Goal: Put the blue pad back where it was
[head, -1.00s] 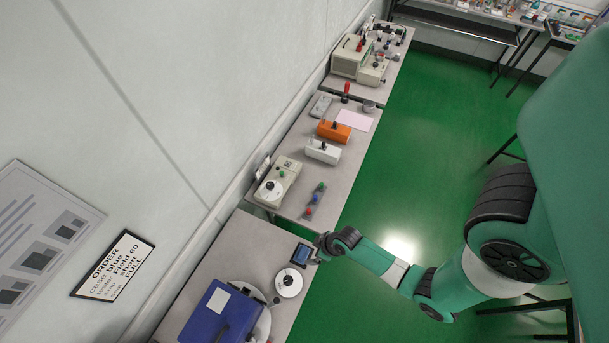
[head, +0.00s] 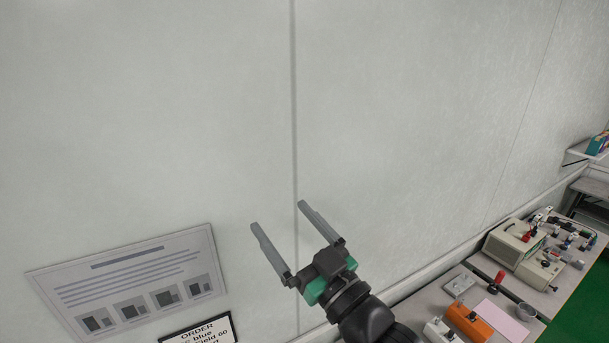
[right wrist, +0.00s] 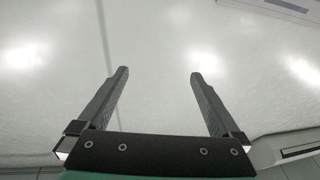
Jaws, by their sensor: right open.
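My right gripper (head: 279,216) is raised in front of the pale wall, with its two grey fingers spread and pointing up and left. The right wrist view shows the same open fingers (right wrist: 158,73) with nothing between them, only wall behind. No blue pad can be made out in either current view. An orange handheld tester (head: 468,321) and a white one (head: 441,331) sit on the bench at the lower right, the white one partly cut off. My left gripper is not in view.
A framed order sign (head: 203,331) is cut off at the bottom, beside a grey poster (head: 130,285). On the right, the benches hold a pink sheet (head: 503,318) and a beige instrument (head: 514,251). Green floor (head: 580,318) shows at the lower right.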

